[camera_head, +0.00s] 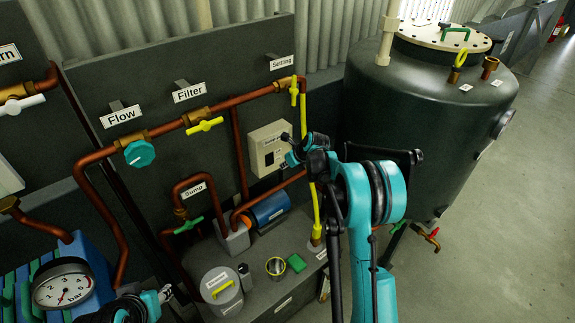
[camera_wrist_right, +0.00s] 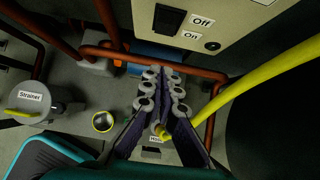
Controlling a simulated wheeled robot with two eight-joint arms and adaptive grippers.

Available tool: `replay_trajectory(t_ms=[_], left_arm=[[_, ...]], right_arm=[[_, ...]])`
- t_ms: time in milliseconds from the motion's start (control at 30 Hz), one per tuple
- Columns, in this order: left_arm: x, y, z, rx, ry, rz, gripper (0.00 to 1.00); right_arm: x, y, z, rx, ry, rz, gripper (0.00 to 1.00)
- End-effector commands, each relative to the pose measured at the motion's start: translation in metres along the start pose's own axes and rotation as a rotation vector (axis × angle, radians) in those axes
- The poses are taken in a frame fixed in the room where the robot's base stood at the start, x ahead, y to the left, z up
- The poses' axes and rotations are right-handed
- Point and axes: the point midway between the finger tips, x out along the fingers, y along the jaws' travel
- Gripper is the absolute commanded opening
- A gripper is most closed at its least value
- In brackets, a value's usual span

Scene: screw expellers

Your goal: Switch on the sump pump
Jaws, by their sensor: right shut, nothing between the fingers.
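The beige switch box (camera_head: 264,149) is mounted on the dark panel; its partly covered label begins with "Sump". In the right wrist view the box face (camera_wrist_right: 236,28) shows "Off" and "On" labels, a black rectangular switch (camera_wrist_right: 169,20) and a small dark round part (camera_wrist_right: 212,45). I cannot tell which way the switch is set. My right gripper (camera_head: 296,153) is just right of the box in the head view. Its fingers (camera_wrist_right: 164,78) are shut and empty, below the box face in the wrist view. My left gripper (camera_head: 160,296) is partly in view at the bottom left; its fingers are unclear.
Copper pipes (camera_head: 101,155) with valves run across the panel. A yellow pipe (camera_wrist_right: 262,77) rises close beside my right gripper. A blue cylinder (camera_head: 270,208) lies below the box. A strainer (camera_head: 221,289) and a pressure gauge (camera_head: 64,286) stand lower left. A large dark tank (camera_head: 430,105) is at right.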

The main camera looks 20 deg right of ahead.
Motion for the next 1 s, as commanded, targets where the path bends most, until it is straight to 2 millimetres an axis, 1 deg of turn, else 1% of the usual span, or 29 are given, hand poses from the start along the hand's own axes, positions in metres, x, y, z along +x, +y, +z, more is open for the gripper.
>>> replay_trajectory(t_ms=[33, 200, 333, 433, 600, 900, 1000], left_arm=[[0.005, 0.0, 0.004, 0.0, 0.0, 0.0, 0.38], [0.013, 0.0, 0.009, 0.0, 0.0, 0.0, 0.38], [0.017, 0.0, 0.013, 0.0, 0.0, 0.0, 0.38], [0.019, 0.0, 0.014, 0.0, 0.0, 0.0, 0.38], [0.021, 0.0, 0.015, 0.0, 0.0, 0.0, 0.38], [0.021, 0.0, 0.015, 0.0, 0.0, 0.0, 0.38], [0.026, 0.0, 0.019, 0.0, 0.0, 0.0, 0.38]], right_arm=[[0.015, 0.0, -0.002, -0.002, 0.0, 0.001, 0.0], [0.049, 0.001, -0.002, -0.002, 0.0, 0.001, 0.0], [0.062, 0.001, 0.014, -0.003, 0.0, 0.0, 0.0], [0.069, 0.001, 0.022, -0.002, 0.0, 0.0, 0.0], [0.073, 0.0, 0.028, -0.001, 0.0, 0.0, 0.0], [0.073, 0.0, 0.029, -0.001, -0.002, 0.0, 0.0], [0.08, 0.0, 0.028, -0.001, -0.054, 0.001, 0.0]])
